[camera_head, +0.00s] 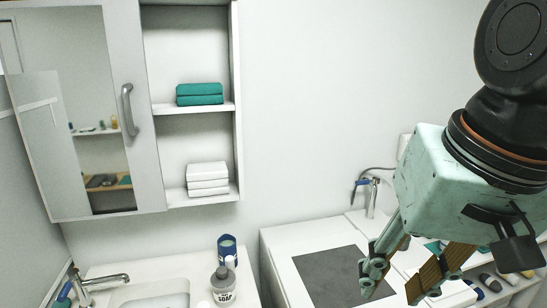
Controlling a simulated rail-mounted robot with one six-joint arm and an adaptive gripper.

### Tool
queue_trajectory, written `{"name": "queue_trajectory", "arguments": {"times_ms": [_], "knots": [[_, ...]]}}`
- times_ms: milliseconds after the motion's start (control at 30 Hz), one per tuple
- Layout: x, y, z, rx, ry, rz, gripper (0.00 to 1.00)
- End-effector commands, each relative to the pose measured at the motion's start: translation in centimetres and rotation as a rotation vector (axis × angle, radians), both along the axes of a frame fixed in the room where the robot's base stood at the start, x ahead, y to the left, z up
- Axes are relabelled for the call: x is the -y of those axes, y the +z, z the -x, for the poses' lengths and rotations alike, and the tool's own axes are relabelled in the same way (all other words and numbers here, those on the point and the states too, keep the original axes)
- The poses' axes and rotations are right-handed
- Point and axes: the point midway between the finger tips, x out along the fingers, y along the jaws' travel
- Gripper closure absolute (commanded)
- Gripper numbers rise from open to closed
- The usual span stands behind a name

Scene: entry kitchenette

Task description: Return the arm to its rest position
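My arm reaches in from the upper right. My gripper (392,290) hangs below its pale green housing at the right, fingers pointing down. The two fingertips are apart, with nothing visible between them. The gripper shows in front of the right-hand white counter and the edge of a dark grey mat (328,276). Whether the fingertips touch anything cannot be told. The rest of my arm is outside the picture.
A mirrored cabinet (150,170) with shelves holds teal towels (199,94) and white towels (207,179). A tap (371,198) stands behind my gripper; several small items lie right.

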Motion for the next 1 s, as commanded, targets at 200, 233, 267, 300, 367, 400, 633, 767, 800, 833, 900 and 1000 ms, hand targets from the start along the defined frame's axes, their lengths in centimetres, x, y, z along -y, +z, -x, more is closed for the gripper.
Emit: {"name": "queue_trajectory", "arguments": {"times_ms": [200, 233, 267, 300, 367, 400, 633, 767, 800, 833, 900, 1000], "knots": [[2.0, -0.8, 3.5, 0.021, 0.072, 0.061, 0.68], [2.2, -0.9, 3.9, 0.022, 0.080, 0.069, 0.68], [2.4, -1.0, 4.3, 0.023, 0.090, 0.077, 0.68], [2.7, -1.2, 4.9, 0.025, 0.100, 0.085, 0.68], [3.0, -1.4, 5.5, 0.026, 0.116, 0.097, 0.68], [3.2, -1.4, 5.8, 0.028, 0.124, 0.104, 0.68], [3.7, -1.8, 6.9, 0.030, 0.148, 0.126, 0.68], [3.7, -1.8, 6.9, 0.030, 0.150, 0.127, 0.68], [3.7, -1.8, 6.9, 0.030, 0.150, 0.127, 0.68], [3.7, -1.8, 6.9, 0.030, 0.150, 0.127, 0.68], [3.7, -1.8, 6.9, 0.030, 0.150, 0.127, 0.68], [3.7, -1.8, 6.9, 0.030, 0.150, 0.127, 0.68]]}}
